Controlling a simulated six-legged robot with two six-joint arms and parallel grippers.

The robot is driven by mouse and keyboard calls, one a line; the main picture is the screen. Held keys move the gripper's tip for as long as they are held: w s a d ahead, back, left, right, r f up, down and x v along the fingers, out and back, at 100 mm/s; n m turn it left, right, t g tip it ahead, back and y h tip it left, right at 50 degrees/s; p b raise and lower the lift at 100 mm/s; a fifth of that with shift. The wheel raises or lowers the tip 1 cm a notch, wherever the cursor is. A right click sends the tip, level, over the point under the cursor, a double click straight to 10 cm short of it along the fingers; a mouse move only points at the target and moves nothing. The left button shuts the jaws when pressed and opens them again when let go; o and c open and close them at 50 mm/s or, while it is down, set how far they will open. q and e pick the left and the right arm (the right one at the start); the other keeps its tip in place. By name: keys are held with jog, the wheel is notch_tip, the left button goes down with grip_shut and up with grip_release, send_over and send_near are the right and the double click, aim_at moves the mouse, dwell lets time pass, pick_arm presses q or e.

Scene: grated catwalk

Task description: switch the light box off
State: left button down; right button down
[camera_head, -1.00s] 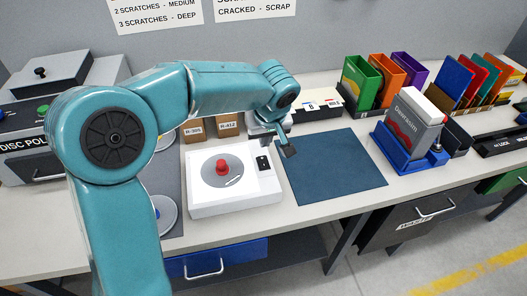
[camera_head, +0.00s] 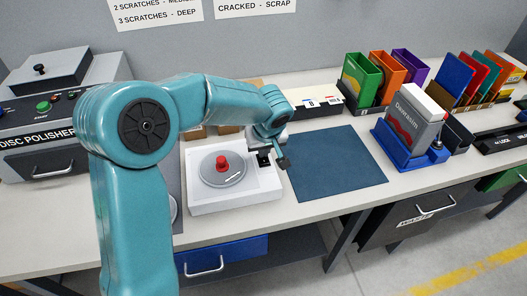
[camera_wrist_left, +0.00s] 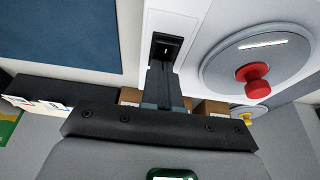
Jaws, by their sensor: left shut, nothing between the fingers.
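The light box (camera_head: 235,197) is a white box on the bench. It carries a round grey plate (camera_head: 208,175) with a red knob (camera_head: 222,162) at its middle. Its black rocker switch (camera_wrist_left: 166,46) is on the side nearest the blue mat. The switch shows in the wrist view just beyond my fingertips, and is partly covered in the head view. My left gripper (camera_head: 281,161) is shut and empty, close above the box's right edge at the switch. It also shows in the wrist view (camera_wrist_left: 161,72). I cannot tell whether it touches the switch. My right gripper is out of view.
A blue mat (camera_head: 335,170) lies clear to the right. Beyond it a blue holder (camera_head: 405,157) carries a grey case. Coloured bins stand at the back. The disc polisher (camera_head: 50,120) is at the left, partly behind my arm. Small brown boxes stand behind the light box.

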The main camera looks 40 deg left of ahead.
pick_arm(q)
jog(key=shift+s+f+p, duration=0.1)
jog(key=shift+p, duration=0.4)
jog(key=shift+f, duration=0.15)
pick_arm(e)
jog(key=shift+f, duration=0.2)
pick_arm(q)
jog(key=shift+d+f, duration=0.1)
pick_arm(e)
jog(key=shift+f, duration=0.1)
pick_arm(q)
jog(key=shift+s+d+f+b, duration=0.15)
jog(key=shift+s+d+b, duration=0.1)
jog(key=shift+b, duration=0.3)
jog(key=shift+s+d, duration=0.3)
jog(key=shift+d, duration=0.05)
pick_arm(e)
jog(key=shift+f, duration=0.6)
pick_arm(q)
jog(key=shift+r, duration=0.2)
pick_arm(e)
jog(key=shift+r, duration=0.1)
